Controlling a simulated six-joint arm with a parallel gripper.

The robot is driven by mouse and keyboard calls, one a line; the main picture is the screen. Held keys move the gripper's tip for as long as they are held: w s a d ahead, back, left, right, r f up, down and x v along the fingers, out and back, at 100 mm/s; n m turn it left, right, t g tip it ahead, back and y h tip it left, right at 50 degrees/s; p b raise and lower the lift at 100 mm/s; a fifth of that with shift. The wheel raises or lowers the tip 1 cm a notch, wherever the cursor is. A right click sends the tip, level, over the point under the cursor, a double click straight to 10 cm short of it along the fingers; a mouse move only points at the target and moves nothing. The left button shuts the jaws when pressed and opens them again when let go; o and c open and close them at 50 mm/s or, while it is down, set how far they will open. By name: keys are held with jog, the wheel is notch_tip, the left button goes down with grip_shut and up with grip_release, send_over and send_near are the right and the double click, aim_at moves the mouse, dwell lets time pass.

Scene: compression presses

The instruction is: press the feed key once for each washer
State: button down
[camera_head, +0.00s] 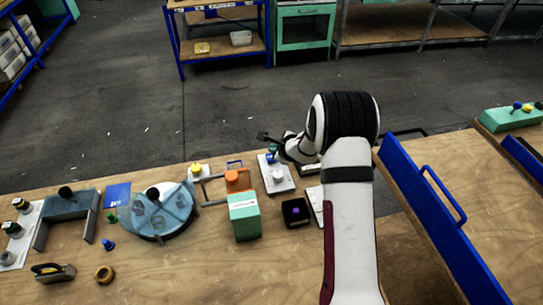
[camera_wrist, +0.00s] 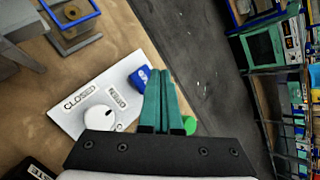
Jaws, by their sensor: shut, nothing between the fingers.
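My gripper (camera_wrist: 160,74) is shut and empty, its two teal fingers together in the wrist view. The fingertips are just right of a blue key (camera_wrist: 139,77) at the edge of a white panel (camera_wrist: 72,96); whether they touch it I cannot tell. A green knob (camera_wrist: 190,125) shows partly behind the fingers. In the head view the panel (camera_head: 285,185) lies under my wrist. No label reading feed is legible. A brass ring (camera_head: 104,274), possibly a washer, lies at the front left.
A black box with a purple button (camera_head: 296,211) and a teal box (camera_head: 244,217) stand near the panel. A round blue-grey fixture (camera_head: 158,222) is left of them. A blue rail (camera_head: 430,215) borders the bench at right. The front middle of the bench is clear.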

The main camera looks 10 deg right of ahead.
jog(key=shift+r, duration=2.25)
dwell(0.7)
notch_tip(320, 180, up, 4)
jog(key=shift+f, duration=0.1)
jog(key=shift+f, duration=0.1)
jog(key=shift+f, duration=4.35)
jog(key=shift+f, duration=0.4)
